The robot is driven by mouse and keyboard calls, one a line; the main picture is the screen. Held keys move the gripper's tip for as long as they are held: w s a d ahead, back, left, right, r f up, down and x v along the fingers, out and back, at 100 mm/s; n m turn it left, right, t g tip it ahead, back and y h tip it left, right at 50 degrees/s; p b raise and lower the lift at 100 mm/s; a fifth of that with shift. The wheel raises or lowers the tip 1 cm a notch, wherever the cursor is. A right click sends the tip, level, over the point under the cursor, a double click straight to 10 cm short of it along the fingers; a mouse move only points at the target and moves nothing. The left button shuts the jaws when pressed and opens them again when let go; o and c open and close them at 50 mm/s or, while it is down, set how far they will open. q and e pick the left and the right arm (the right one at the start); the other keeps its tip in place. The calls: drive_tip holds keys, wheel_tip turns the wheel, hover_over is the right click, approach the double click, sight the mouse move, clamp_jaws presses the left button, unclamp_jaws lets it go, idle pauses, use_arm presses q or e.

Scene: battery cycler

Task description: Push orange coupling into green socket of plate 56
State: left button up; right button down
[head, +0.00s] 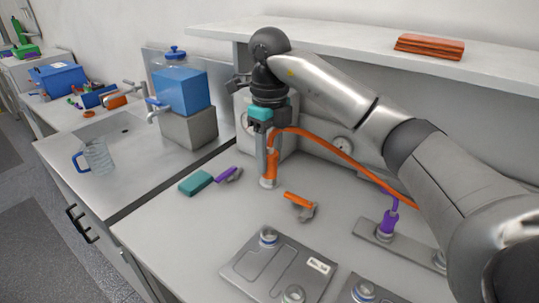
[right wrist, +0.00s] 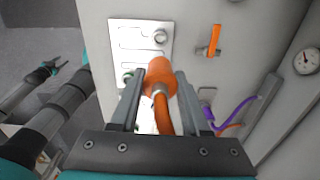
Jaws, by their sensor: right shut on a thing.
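The orange coupling (head: 270,167) is upright in my right gripper (head: 267,156), which is shut on it. In the right wrist view the coupling (right wrist: 160,73) sits between the two fingers (right wrist: 158,92). An orange hose leads from it to the right. The grey plate with a white label (head: 250,268) lies at the front of the bench; its number is too small to read. The coupling is apart from both. A dark forked end (right wrist: 48,68) at the wrist view's left may be my left gripper.
A second plate (head: 365,291) is cut off at the bottom. A purple coupling (head: 388,222) stands on a grey strip (head: 365,231) to the right. An orange-handled piece (head: 299,200) and a teal block (head: 196,183) lie on the bench. A shelf (head: 340,45) runs above.

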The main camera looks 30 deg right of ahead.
idle(0.3)
drive_tip(key=shift+r+p, duration=2.25)
drive_tip(key=shift+r, duration=0.3)
use_arm(q)
wheel_tip(320, 180, up, 4)
drive_tip(key=shift+r, duration=0.25)
